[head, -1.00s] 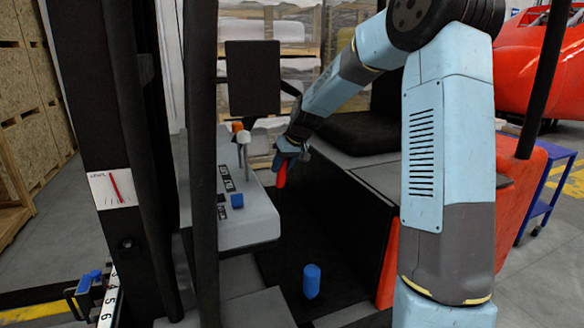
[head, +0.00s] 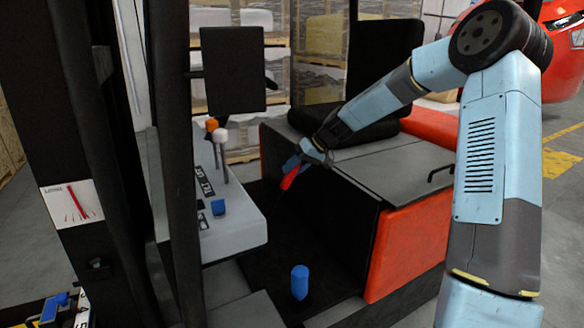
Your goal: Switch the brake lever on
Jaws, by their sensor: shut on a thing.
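A red handle (head: 289,179), which looks like the brake lever, stands between the grey console and the seat base. It leans up to the right, and a thin dark rod seems to run down from it. My gripper (head: 302,164) comes in from the upper right and is shut on the top of the red handle. The fingers hide the handle's upper end. Where the rod meets the floor is too dark to tell.
The grey console (head: 232,229) carries a white-knobbed lever (head: 221,140), an orange knob (head: 211,125) and a blue button (head: 218,207). A blue cylinder (head: 300,282) stands on the dark floor. A black seat (head: 345,121) is behind my gripper. Dark posts (head: 178,150) stand at left.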

